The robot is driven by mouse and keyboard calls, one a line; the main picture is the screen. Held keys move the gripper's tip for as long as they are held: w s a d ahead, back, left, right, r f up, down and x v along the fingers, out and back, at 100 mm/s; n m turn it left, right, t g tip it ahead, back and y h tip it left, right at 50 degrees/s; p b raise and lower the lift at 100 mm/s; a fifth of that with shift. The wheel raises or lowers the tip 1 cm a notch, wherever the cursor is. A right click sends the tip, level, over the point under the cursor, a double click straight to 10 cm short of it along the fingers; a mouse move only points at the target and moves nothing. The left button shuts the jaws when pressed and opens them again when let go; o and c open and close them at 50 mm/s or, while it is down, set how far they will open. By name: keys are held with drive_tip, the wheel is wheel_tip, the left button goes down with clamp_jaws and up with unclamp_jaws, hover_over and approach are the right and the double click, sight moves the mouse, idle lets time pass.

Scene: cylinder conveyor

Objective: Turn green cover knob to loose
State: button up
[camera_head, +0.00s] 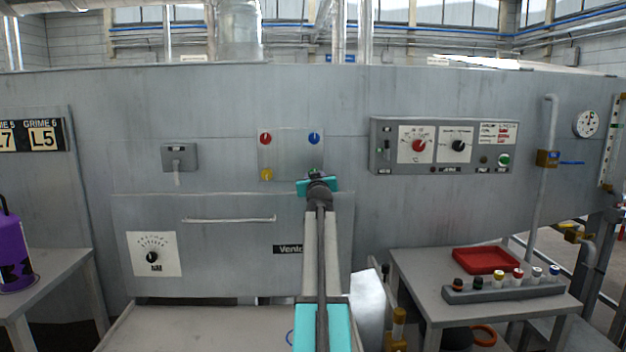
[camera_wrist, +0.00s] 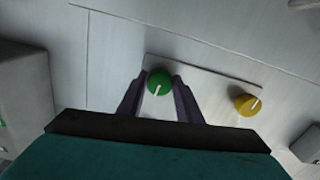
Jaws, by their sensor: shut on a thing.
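The green cover knob (camera_wrist: 159,79) shows in the wrist view between the two fingers of my gripper (camera_wrist: 159,88), which is shut on it. Its white mark points down and slightly left in that view. In the head view my gripper (camera_head: 316,174) is at the lower right corner of the cover plate (camera_head: 290,155), and it hides most of the green knob. On the same plate are a red knob (camera_head: 265,138), a blue knob (camera_head: 314,138) and a yellow knob (camera_head: 266,174). The yellow knob also shows in the wrist view (camera_wrist: 248,104), apart from my fingers.
A control panel (camera_head: 443,146) with dials is to the right of the plate. A handle bar (camera_head: 228,219) and a dial (camera_head: 152,256) are below left. A side table (camera_head: 430,292) with a red tray (camera_head: 486,260) is at right. A purple canister (camera_head: 14,252) stands at far left.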

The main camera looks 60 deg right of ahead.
drive_tip(key=o, duration=1)
drive_tip(key=shift+s+d+r, duration=0.1)
drive_tip(key=shift+s+d, duration=0.05)
drive_tip(key=shift+o, duration=0.2)
drive_tip(key=shift+a, duration=0.25)
drive_tip(key=v, duration=1.3)
drive_tip(key=shift+a, duration=0.2)
drive_tip(key=shift+s, duration=0.15)
